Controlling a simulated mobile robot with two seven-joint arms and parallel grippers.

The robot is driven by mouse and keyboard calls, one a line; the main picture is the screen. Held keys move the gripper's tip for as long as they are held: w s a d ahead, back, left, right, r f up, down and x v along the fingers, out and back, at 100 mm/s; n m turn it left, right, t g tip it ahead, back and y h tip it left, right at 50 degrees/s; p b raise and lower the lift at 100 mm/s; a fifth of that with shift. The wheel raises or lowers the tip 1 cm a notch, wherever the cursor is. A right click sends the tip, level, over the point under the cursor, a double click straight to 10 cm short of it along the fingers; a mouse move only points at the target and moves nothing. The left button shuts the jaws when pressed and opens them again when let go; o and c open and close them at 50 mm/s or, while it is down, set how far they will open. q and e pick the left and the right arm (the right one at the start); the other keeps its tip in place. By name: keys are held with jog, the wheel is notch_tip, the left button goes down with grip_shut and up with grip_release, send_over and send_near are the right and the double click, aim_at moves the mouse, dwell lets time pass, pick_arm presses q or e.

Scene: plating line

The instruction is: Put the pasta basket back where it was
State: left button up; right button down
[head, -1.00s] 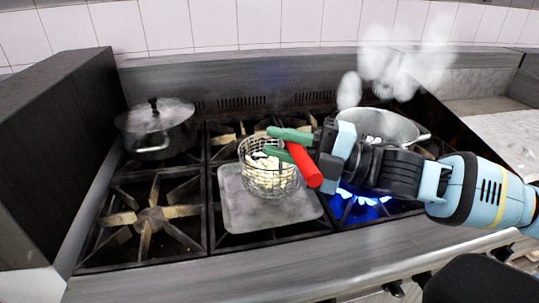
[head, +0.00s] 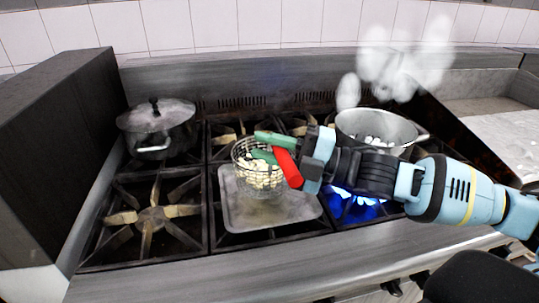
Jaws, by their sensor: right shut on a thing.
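The pasta basket (head: 256,171) is a round wire basket with pale pasta in it and a red handle (head: 287,168). It is over the grey metal tray (head: 232,212) on the middle of the stove; whether it touches the tray is hard to tell. My right gripper (head: 268,146) comes in from the right with green fingers, shut on the basket's red handle. The fingers hide part of the basket's rim. My left gripper is not in view.
An open steaming pot (head: 372,126) with white contents stands at the back right, behind my right arm. A blue flame (head: 352,203) burns at the front right burner. A lidded pot (head: 158,128) stands at the back left. The front left burner (head: 150,218) is free.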

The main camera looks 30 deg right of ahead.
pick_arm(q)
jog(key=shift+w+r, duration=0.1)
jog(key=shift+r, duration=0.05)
pick_arm(e)
jog(key=shift+f, duration=1)
jog(key=c, duration=1.3)
grip_release()
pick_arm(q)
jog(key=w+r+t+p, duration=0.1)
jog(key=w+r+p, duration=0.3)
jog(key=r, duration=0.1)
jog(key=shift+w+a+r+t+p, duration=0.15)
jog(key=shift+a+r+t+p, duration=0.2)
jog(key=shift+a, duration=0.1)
pick_arm(e)
jog(key=v, duration=1.2)
jog(key=shift+r, duration=0.1)
